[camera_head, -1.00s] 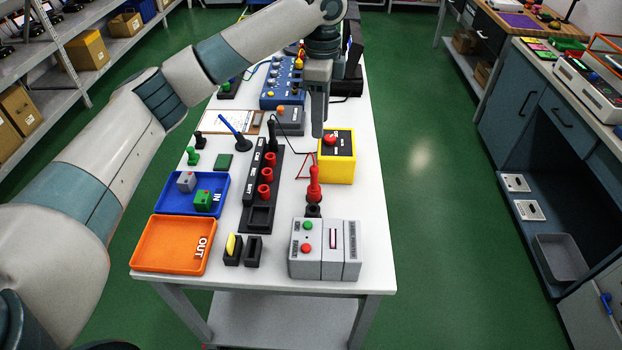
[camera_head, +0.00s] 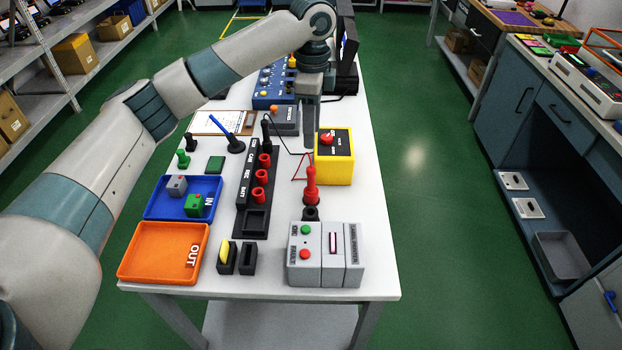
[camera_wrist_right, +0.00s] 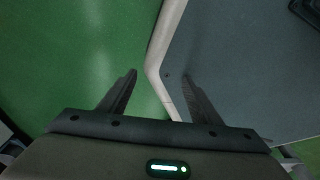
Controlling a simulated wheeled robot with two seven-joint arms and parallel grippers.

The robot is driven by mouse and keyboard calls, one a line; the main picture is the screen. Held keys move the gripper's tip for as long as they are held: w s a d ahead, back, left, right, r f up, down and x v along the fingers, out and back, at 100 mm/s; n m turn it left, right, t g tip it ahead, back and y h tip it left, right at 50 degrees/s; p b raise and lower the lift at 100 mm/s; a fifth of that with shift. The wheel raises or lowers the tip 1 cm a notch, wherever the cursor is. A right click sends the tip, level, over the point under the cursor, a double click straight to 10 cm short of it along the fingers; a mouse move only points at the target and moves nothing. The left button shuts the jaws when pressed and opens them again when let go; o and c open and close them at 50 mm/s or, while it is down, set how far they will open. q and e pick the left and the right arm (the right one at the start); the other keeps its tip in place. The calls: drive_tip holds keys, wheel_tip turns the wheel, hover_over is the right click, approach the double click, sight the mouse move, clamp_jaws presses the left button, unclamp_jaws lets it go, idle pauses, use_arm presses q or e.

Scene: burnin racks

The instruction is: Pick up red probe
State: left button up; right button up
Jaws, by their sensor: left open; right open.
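The red probe (camera_head: 311,186) stands upright in a small black holder (camera_head: 311,214) behind the grey box with buttons, and a thin red wire runs near it. My left gripper (camera_head: 310,138) is open and points down over the table, behind the red probe and beside the yellow box, above and apart from the probe. A black probe (camera_head: 266,134) stands upright further back to the left. My right gripper (camera_wrist_right: 157,90) is open and empty in the right wrist view, over green floor and a grey surface; it is not in the head view.
The yellow box (camera_head: 336,170) with a red button stands right of the gripper. The grey button box (camera_head: 325,255) is in front of the probe. A black rack with red sockets (camera_head: 241,202), a blue tray (camera_head: 155,211) and an orange tray (camera_head: 150,275) lie left.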

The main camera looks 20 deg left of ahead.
use_arm(q)
drive_tip(key=p, duration=0.1)
hover_over(311, 167)
drive_tip(key=f, duration=0.4)
drive_tip(key=shift+w+f, duration=0.1)
drive_tip(key=shift+w, duration=0.1)
drive_tip(key=shift+f+p, duration=0.8)
drive_tip(key=shift+f, duration=2.35)
use_arm(e)
drive_tip(key=shift+g, duration=0.5)
drive_tip(key=shift+s+d+r, duration=0.35)
drive_tip(key=shift+s+r, duration=0.2)
drive_tip(key=shift+s, duration=0.3)
drive_tip(key=shift+s+d+r, duration=0.3)
drive_tip(key=shift+s+r, duration=0.25)
drive_tip(key=shift+s, duration=0.25)
use_arm(q)
drive_tip(key=shift+s+f+p, duration=0.15)
drive_tip(key=shift+f+p, duration=0.35)
drive_tip(key=f, duration=0.1)
drive_tip(key=f+p, duration=0.1)
drive_tip(key=f, duration=0.1)
drive_tip(key=shift+s, duration=0.25)
drive_tip(key=shift+f+p, duration=0.3)
drive_tip(key=shift+f, duration=0.3)
use_arm(e)
wheel_tip(311, 167, up, 2)
drive_tip(key=shift+r, duration=0.25)
use_arm(q)
clamp_jaws()
